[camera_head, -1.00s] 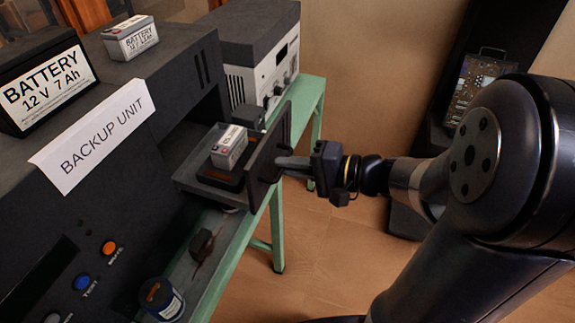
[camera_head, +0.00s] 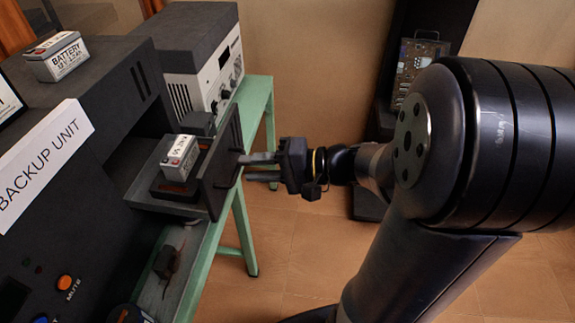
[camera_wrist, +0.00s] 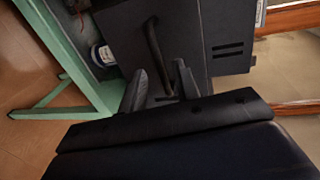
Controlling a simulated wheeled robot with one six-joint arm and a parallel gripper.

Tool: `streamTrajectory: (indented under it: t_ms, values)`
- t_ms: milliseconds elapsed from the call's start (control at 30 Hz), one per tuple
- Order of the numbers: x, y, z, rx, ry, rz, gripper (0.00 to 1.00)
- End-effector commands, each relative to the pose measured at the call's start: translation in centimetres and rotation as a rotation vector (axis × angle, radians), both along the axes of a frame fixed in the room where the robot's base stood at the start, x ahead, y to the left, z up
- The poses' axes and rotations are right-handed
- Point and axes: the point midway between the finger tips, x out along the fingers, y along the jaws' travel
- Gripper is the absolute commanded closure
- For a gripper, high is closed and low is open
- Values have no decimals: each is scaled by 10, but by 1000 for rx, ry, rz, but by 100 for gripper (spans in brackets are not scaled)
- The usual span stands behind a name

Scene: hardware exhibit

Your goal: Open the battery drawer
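The battery drawer (camera_head: 135,197) of the dark backup unit (camera_head: 100,150) stands pulled out, with its front panel (camera_head: 217,180) clear of the housing. A small grey-and-white battery (camera_head: 180,158) sits in the drawer. My gripper (camera_head: 250,167) is just outside the front panel. Its two fingers are spread apart. In the wrist view the fingers (camera_wrist: 161,78) lie on either side of the lower part of the dark bar handle (camera_wrist: 153,45). I cannot tell whether either finger touches the handle.
A grey-and-white instrument (camera_head: 200,75) stands behind the unit on the green bench (camera_head: 258,105). Open floor (camera_head: 290,235) lies right of the bench. A dark stand is at the back right.

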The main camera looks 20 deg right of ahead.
Motion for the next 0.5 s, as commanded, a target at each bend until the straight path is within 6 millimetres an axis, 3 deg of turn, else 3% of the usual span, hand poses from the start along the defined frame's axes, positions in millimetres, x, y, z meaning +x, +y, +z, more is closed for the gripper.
streamTrajectory:
  t_ms: [300,500]
  values:
    - [-19,-44,9,-1,-2,-5,70]
    - [-28,-64,14,-1,-1,-2,70]
